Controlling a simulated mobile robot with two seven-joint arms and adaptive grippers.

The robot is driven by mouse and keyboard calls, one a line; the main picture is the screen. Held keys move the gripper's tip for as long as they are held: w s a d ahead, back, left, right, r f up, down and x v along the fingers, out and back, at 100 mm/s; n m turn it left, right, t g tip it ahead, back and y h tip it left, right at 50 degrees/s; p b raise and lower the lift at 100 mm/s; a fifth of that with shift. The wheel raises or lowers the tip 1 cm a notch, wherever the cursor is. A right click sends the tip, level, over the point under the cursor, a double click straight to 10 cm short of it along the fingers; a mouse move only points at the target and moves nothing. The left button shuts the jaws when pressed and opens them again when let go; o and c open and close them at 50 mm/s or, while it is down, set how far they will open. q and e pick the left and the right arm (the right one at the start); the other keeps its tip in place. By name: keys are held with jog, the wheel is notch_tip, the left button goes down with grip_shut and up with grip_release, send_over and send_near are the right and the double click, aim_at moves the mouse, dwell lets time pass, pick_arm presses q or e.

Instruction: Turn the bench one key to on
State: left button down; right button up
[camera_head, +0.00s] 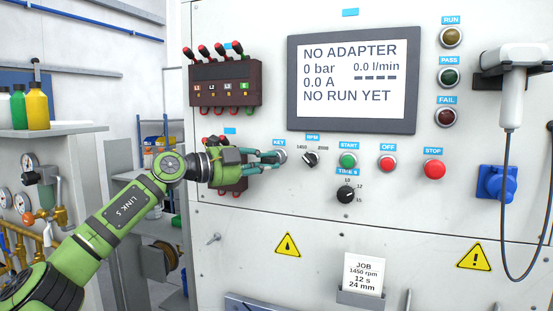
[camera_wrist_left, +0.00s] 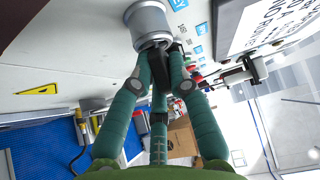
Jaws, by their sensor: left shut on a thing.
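The key switch (camera_head: 280,157) sits on the white bench panel under a blue KEY label (camera_head: 279,142). My left gripper (camera_head: 272,157) reaches it from the left with its fingers at the switch. In the left wrist view the silver key switch (camera_wrist_left: 148,22) stands out from the panel, and my left gripper (camera_wrist_left: 160,62) is shut on the dark key (camera_wrist_left: 159,75) in front of it. The fingers partly hide the key, and I cannot tell its turned position. The display (camera_head: 351,84) reads NO ADAPTER and NO RUN YET. My right gripper is not in view.
Right of the key are an rpm knob (camera_head: 310,159), a green START button (camera_head: 348,160), red OFF (camera_head: 387,163) and STOP (camera_head: 434,169) buttons, and a timer knob (camera_head: 346,194). A dark terminal block (camera_head: 226,84) is above left. A scanner (camera_head: 513,70) hangs at right.

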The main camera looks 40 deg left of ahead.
pick_arm(q)
jog(key=c, duration=1.1)
grip_release()
jog(key=shift+s+a+r+t, duration=0.2)
jog(key=shift+r+t, duration=0.1)
jog(key=shift+r, duration=0.2)
jog(key=shift+d, duration=0.15)
jog(key=v, duration=1.1)
jog(key=shift+s, duration=0.4)
jog(key=shift+f, duration=0.1)
